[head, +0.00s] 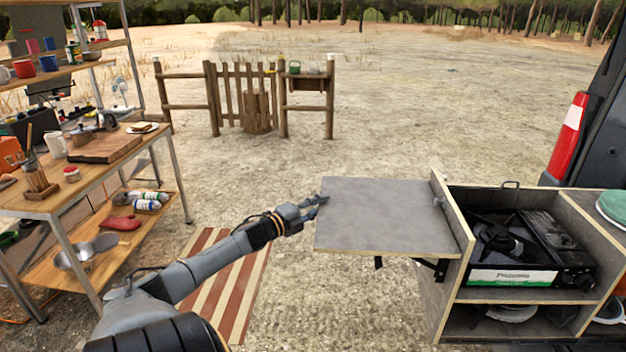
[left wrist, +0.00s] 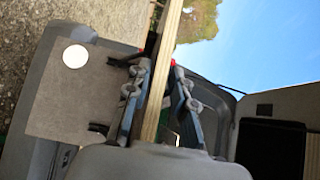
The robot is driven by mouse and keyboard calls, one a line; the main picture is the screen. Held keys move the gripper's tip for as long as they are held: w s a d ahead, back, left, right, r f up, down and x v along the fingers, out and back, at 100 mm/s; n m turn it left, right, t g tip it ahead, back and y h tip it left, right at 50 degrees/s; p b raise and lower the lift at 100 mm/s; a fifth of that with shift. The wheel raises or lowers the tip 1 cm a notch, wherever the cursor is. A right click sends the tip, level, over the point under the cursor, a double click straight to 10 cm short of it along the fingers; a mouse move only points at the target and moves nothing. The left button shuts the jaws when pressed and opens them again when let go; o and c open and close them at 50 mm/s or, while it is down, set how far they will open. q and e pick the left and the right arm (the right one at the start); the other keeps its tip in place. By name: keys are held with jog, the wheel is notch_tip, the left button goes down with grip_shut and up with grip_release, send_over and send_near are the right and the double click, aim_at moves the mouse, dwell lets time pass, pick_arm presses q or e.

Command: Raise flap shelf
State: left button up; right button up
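The flap shelf (head: 385,215) is a grey board with a pale plywood edge. In the head view it stands out about level from the left side of the cabinet (head: 452,225), with a dark bracket (head: 432,267) under it near the cabinet. My left gripper (head: 318,203) is at the shelf's outer left edge. In the left wrist view the shelf's plywood edge (left wrist: 165,65) runs between the two fingers of the left gripper (left wrist: 162,72), whose tips look closed against its faces. My right gripper is in neither view.
The cabinet holds a camp stove (head: 520,245) in its upper bay. A workbench (head: 95,170) with cookware and tools stands at the left. A striped mat (head: 228,275) lies on the ground. A wooden fence (head: 245,95) stands behind. The ground beyond the shelf is clear.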

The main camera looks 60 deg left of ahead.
pick_arm(q)
jog(key=s, duration=1.2)
jog(key=shift+d, duration=0.45)
jog(key=s+a+f+n+g+y, duration=0.15)
jog(key=s+f+n, duration=0.25)
jog(key=f, duration=0.6)
jog(key=s+f+n+g+y, duration=0.2)
jog(key=s+f+n+g, duration=0.15)
jog(key=f, duration=0.65)
jog(key=s+d+f+n+g, duration=0.2)
jog(key=s+d+f, duration=0.2)
jog(key=f, duration=0.4)
jog(key=s+d+f+n+g, duration=0.1)
jog(key=s+d+f, duration=0.25)
jog(key=f, duration=0.55)
jog(key=s+d+f+n+g+h, duration=0.1)
jog(key=s+d+f+n+g, duration=0.15)
jog(key=s+d+f, duration=0.45)
jog(key=s+d+f+n+g+h, duration=0.1)
jog(key=s+d+f+g, duration=0.2)
jog(key=d+f, duration=0.6)
jog(key=s+d+f+g+h, duration=0.1)
jog(key=s+d, duration=0.3)
jog(key=d, duration=0.5)
jog(key=s+d+f+g+h, duration=0.1)
jog(key=s+d+f, duration=0.3)
jog(key=d, duration=0.6)
jog(key=shift+s+d+f+n+g+h, duration=0.15)
jog(key=shift+d+f+n+g+h, duration=0.2)
jog(key=shift+g, duration=0.4)
